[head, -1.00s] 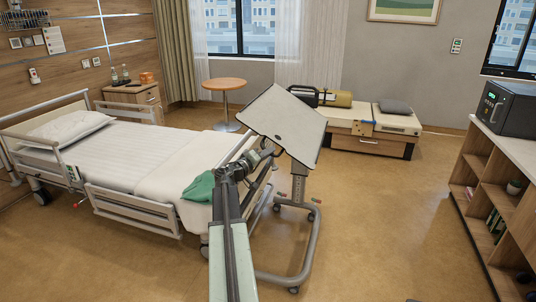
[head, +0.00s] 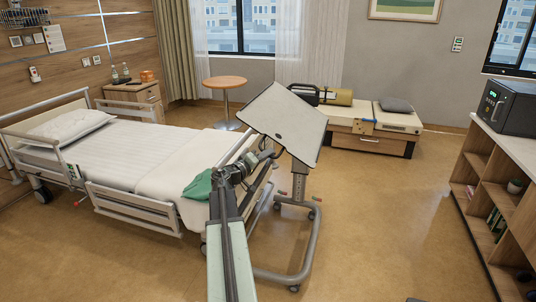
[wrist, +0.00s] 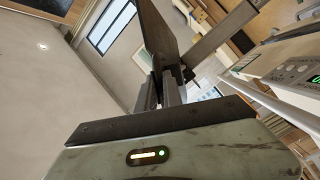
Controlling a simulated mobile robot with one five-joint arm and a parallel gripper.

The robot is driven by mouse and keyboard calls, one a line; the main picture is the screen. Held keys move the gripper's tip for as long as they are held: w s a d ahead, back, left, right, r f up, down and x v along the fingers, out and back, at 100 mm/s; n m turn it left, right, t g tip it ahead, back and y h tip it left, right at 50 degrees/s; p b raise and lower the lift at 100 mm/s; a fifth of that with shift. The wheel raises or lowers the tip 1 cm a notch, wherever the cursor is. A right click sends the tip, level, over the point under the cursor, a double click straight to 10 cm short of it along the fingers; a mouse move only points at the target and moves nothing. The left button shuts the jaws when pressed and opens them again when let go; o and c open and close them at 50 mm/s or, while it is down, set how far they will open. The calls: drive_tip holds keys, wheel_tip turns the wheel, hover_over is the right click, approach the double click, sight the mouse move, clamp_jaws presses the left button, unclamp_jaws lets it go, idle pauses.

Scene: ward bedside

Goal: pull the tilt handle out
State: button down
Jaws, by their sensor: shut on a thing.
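The overbed table has a pale top (head: 285,118), steeply tilted, on a grey column beside the foot of the bed. My gripper (head: 270,155) is at the lower left edge of that top, low and close to it. In the wrist view my gripper (wrist: 170,88) has its dark fingers close together on something small at the tilt mechanism. I take this to be the tilt handle, but the fingers and the table hide most of it. The table top shows as a dark, edge-on panel (wrist: 157,30) just beyond the fingers.
The bed (head: 160,175) with a green cloth (head: 198,187) is left of my arm. The table's wheeled base frame (head: 300,270) is on the floor to the right. A bench (head: 370,135) is behind, shelves (head: 490,190) far right. Floor between table and shelves is clear.

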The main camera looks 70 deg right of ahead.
drive_tip(key=shift+a, duration=0.1)
drive_tip(key=c, duration=1.5)
unclamp_jaws()
drive_tip(key=shift+a, duration=0.1)
drive_tip(key=v, duration=0.7)
drive_tip(key=shift+w+a+r, duration=0.1)
drive_tip(key=shift+a, duration=0.2)
